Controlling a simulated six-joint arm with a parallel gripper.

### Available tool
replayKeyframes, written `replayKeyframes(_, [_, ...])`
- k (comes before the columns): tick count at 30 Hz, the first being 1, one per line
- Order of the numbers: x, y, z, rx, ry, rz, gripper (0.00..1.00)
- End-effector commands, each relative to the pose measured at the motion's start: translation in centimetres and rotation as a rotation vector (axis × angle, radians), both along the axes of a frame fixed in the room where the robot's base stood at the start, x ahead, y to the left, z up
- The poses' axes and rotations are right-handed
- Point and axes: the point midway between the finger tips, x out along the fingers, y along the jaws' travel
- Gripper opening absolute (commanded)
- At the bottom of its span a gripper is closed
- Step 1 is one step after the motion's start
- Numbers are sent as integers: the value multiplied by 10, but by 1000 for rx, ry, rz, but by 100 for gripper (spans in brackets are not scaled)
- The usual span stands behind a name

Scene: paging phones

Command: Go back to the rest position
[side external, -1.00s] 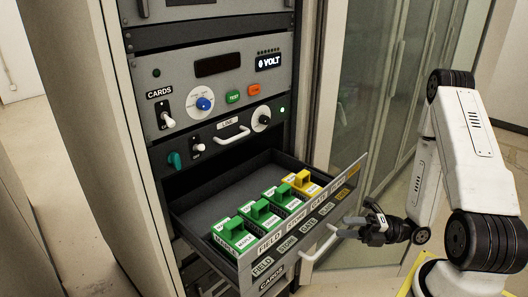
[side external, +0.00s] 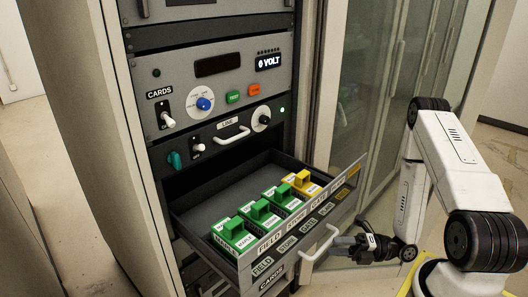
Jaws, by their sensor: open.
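My gripper (side external: 345,246) is at the right, in front of the open drawer and just right of its white handle (side external: 321,246). It is open and holds nothing that I can see. The small gap between its fingertips and the handle is hard to judge. The drawer (side external: 208,191) is pulled out of the rack. It holds green cards (side external: 233,229) and one yellow card (side external: 303,178) in a row along its front, all upright.
A closed panel with a LINE handle (side external: 231,136) sits just above the drawer. Glass-door cabinets (side external: 385,90) stand behind my arm.

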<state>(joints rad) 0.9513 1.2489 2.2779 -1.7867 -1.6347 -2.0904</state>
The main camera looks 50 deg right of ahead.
Motion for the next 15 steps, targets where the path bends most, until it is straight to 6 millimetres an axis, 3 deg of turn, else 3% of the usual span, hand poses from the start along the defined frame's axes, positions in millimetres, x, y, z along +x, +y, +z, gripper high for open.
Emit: replayKeyframes(15, [24,25,5,-1,1,2,53])
